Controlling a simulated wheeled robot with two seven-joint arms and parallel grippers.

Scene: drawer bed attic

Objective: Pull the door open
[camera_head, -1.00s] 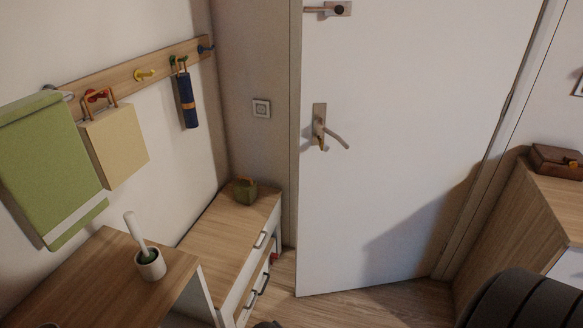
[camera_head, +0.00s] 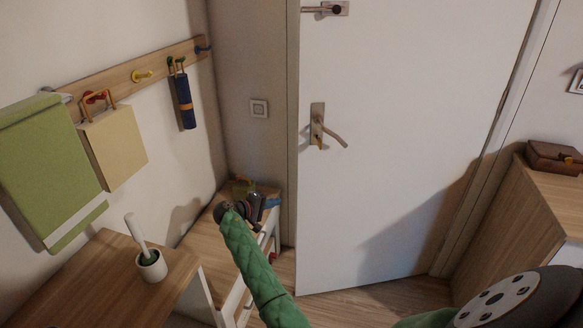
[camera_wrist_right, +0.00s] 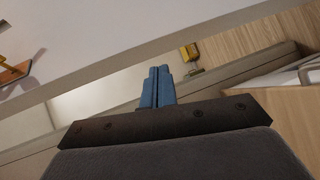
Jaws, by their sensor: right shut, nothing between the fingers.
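The white door (camera_head: 400,170) stands upright in the middle of the head view. Its lever handle (camera_head: 330,132) is on a metal plate near the door's left edge, and a second fitting (camera_head: 335,9) is at the top. I cannot tell whether the door is fully closed. My right gripper (camera_head: 270,203), with blue fingers, is over the low drawer cabinet, left of and below the lever, apart from it. In the right wrist view its fingers (camera_wrist_right: 157,86) are together with nothing between them. My left gripper is not in view.
A wooden table (camera_head: 100,270) with a white pot (camera_head: 151,266) is nearer. A hook rack (camera_head: 110,80) hangs on the left wall. A wooden cabinet (camera_head: 520,220) stands at right.

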